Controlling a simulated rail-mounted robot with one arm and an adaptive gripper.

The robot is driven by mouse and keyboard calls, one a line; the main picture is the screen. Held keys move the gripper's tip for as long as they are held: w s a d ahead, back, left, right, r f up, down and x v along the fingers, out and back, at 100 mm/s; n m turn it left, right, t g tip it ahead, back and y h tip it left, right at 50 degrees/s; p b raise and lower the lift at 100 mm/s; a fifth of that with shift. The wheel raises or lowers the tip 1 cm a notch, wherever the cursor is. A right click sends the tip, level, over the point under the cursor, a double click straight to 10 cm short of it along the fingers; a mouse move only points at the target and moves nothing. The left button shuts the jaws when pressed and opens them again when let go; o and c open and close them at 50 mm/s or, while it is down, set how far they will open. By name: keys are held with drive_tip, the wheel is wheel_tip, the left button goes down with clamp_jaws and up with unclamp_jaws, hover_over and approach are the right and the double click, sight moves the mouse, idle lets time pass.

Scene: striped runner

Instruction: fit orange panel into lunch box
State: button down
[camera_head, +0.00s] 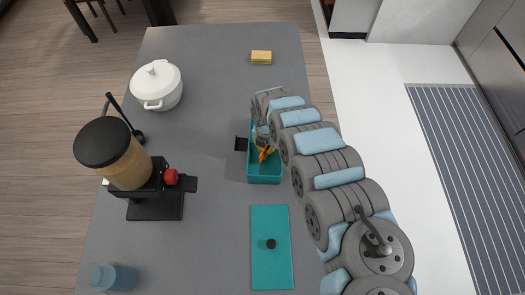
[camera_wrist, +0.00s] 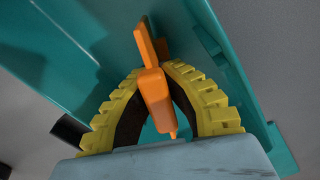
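The teal lunch box (camera_head: 264,180) stands open on the grey table, partly covered by my arm. Its teal walls fill much of the wrist view (camera_wrist: 215,40). My gripper (camera_head: 264,148) points down over the box. In the wrist view its yellow ribbed fingers (camera_wrist: 154,68) close in on both sides of the orange panel (camera_wrist: 152,88). The panel stands on edge between the fingertips, within the outline of the box. I cannot tell whether its lower edge touches the box floor. Only a small bit of orange shows in the head view.
A teal lid (camera_head: 271,220) with a black knob lies in front of the box. A black tab (camera_head: 241,144) sticks out at the box's left. A coffee grinder (camera_head: 128,165), white pot (camera_head: 156,85), blue jar (camera_head: 114,278) and yellow sponge (camera_head: 261,57) stand around.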

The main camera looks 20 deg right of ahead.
drive_tip(key=shift+w+f, duration=0.1)
drive_tip(key=shift+f, duration=0.1)
drive_tip(key=shift+f, duration=0.1)
drive_tip(key=c, duration=1.7)
unclamp_jaws()
drive_tip(key=shift+f, duration=0.1)
drive_tip(key=shift+c, duration=0.2)
drive_tip(key=o, duration=0.5)
wheel_tip(320, 180, up, 11)
drive_tip(key=shift+w+d+r, duration=0.1)
drive_tip(key=shift+r, duration=0.6)
